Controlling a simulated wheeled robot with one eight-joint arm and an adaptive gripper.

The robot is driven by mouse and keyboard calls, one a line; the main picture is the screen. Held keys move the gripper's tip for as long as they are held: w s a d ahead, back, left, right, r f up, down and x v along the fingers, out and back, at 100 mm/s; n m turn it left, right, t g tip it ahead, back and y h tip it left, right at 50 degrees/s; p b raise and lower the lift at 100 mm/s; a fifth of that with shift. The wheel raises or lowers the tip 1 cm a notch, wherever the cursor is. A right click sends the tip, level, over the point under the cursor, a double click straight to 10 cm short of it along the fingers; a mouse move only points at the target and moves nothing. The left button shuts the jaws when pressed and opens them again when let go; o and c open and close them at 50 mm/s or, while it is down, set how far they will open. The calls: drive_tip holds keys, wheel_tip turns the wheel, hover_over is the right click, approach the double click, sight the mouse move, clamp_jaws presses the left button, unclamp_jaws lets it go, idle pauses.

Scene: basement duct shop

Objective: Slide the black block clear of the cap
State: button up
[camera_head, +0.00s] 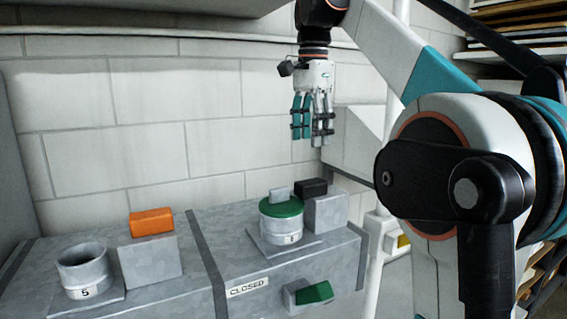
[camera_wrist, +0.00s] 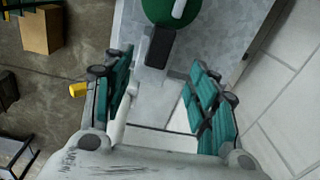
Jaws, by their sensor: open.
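The black block (camera_head: 311,187) lies on top of a grey box stand (camera_head: 326,213) beside the capped collar. The green cap (camera_head: 281,207), with a grey handle bar, sits on a round grey collar (camera_head: 281,227). In the wrist view the black block (camera_wrist: 160,47) reaches to the edge of the green cap (camera_wrist: 160,12) and seems to overlap it slightly; contact cannot be told. My gripper (camera_head: 312,143) points down, open and empty, above the block and cap. In the wrist view its teal fingers (camera_wrist: 163,72) stand apart, with the block ahead between them.
An open collar marked 5 (camera_head: 84,268) stands at the left. An orange block (camera_head: 151,222) rests on another grey stand (camera_head: 150,262). A green handle (camera_head: 314,292) juts from the duct front near a CLOSED label (camera_head: 248,287). A brick wall (camera_head: 150,150) stands behind.

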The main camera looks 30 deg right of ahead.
sight(314, 181)
drive_tip(key=shift+m, duration=0.3)
drive_tip(key=f, duration=0.4)
drive_tip(key=d+f, duration=0.1)
drive_tip(key=f, duration=0.3)
drive_tip(key=f+p, duration=0.1)
drive_tip(key=f, duration=0.3)
drive_tip(key=shift+w+d+f, duration=0.25)
drive_tip(key=shift+d, duration=0.05)
clamp_jaws()
drive_tip(key=d, duration=0.6)
drive_tip(key=shift+w+p, duration=0.1)
drive_tip(key=shift+p, duration=0.2)
drive_tip(key=shift+a, duration=0.1)
